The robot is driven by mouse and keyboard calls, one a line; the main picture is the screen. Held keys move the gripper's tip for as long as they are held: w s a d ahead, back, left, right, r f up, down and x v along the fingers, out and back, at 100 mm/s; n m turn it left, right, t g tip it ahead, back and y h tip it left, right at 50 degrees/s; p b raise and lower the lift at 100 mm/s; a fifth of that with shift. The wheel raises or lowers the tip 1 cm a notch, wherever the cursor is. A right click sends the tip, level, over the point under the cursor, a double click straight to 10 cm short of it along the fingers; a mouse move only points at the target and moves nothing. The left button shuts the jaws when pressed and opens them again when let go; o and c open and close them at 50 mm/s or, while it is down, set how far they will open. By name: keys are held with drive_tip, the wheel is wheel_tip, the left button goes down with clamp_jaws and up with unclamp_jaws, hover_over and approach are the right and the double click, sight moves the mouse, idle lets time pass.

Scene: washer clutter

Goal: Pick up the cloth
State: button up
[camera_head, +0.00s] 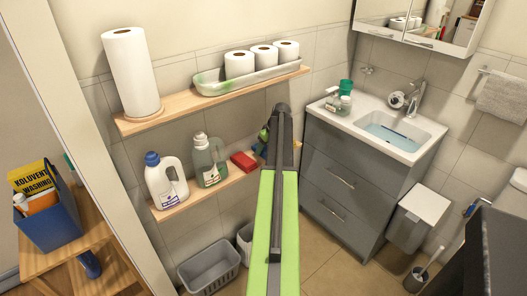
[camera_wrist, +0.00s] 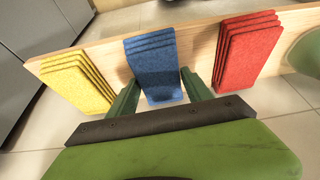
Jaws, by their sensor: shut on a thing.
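In the wrist view, a blue folded cloth stack (camera_wrist: 154,62) lies at the edge of the wooden shelf. My gripper (camera_wrist: 159,82) has its two green fingers on either side of the blue cloth, shut on it. A yellow cloth stack (camera_wrist: 78,82) lies to its left and a red cloth stack (camera_wrist: 247,50) to its right, both apart from the fingers. In the head view, the red cloth (camera_head: 243,161) shows on the lower shelf (camera_head: 190,200) beside my gripper (camera_head: 263,140). My arm hides most of the blue cloth and the yellow one there.
A white bottle (camera_head: 165,180) and a green-grey bottle (camera_head: 208,160) stand left of the red cloth. The upper shelf (camera_head: 187,111) holds paper rolls above. A grey vanity (camera_head: 338,180) with a sink stands to the right. A grey basket (camera_head: 209,270) sits on the floor below.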

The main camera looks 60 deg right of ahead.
drive_tip(key=r+p, duration=0.5)
drive_tip(key=shift+s+d+r, duration=0.1)
drive_tip(key=shift+s+r, duration=0.05)
drive_tip(key=shift+s, duration=0.05)
drive_tip(key=s+d+r+p, duration=0.4)
drive_tip(key=s+r+p, duration=0.1)
drive_tip(key=s, duration=0.5)
drive_tip(key=shift+s+r+p, duration=0.25)
drive_tip(key=shift+r+p, duration=0.1)
drive_tip(key=shift+p, duration=0.1)
